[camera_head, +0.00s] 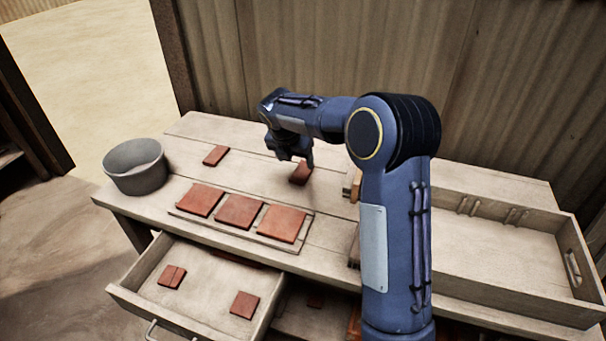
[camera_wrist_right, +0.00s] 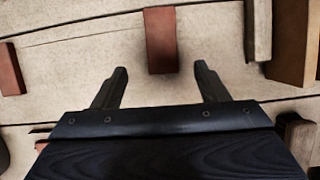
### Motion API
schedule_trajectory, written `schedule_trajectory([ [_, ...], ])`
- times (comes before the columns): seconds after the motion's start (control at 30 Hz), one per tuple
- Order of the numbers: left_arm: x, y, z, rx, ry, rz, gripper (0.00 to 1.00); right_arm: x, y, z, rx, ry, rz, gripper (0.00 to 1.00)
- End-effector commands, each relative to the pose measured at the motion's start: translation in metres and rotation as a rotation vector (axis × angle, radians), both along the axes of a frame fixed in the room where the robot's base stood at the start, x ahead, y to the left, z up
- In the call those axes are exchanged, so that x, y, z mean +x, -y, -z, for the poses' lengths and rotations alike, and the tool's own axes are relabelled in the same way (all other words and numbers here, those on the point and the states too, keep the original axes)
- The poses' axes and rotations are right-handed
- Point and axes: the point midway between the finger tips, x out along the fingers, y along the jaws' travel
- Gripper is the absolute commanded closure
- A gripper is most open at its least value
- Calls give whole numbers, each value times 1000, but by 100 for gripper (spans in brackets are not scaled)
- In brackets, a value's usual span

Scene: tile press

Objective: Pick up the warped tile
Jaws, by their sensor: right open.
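A small red-brown tile (camera_head: 301,173) lies on the table at the right gripper; it also shows in the right wrist view (camera_wrist_right: 161,38). I cannot tell whether it is warped. My right gripper (camera_head: 292,152) is open and low over the table. In the right wrist view its fingers stand on either side of the tile's near end, with gaps on both sides, and it holds nothing. Another small tile (camera_head: 216,155) lies apart at the back left. Three larger red tiles (camera_head: 240,211) lie in a row on a flat board (camera_head: 237,237). My left gripper is not in view.
A grey bucket (camera_head: 135,170) stands at the table's left end. An open drawer (camera_head: 205,312) below the front edge holds small tiles (camera_head: 244,305). Wooden pieces (camera_head: 352,185) lie right of the gripper, partly behind my arm. A shallow wooden crate (camera_head: 500,245) fills the right side.

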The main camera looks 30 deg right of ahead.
Motion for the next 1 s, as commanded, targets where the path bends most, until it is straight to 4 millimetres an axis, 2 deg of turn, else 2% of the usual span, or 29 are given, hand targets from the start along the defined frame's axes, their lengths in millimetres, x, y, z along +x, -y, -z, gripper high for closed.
schedule_trajectory([
  [0.5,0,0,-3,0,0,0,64,10,20,63,1,-4,-1,33],
  [0.8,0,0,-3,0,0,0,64,12,22,69,1,0,-1,33],
  [0.87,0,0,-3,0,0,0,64,12,22,69,1,0,-1,38],
  [1.0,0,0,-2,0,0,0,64,12,22,69,1,0,-1,56],
])
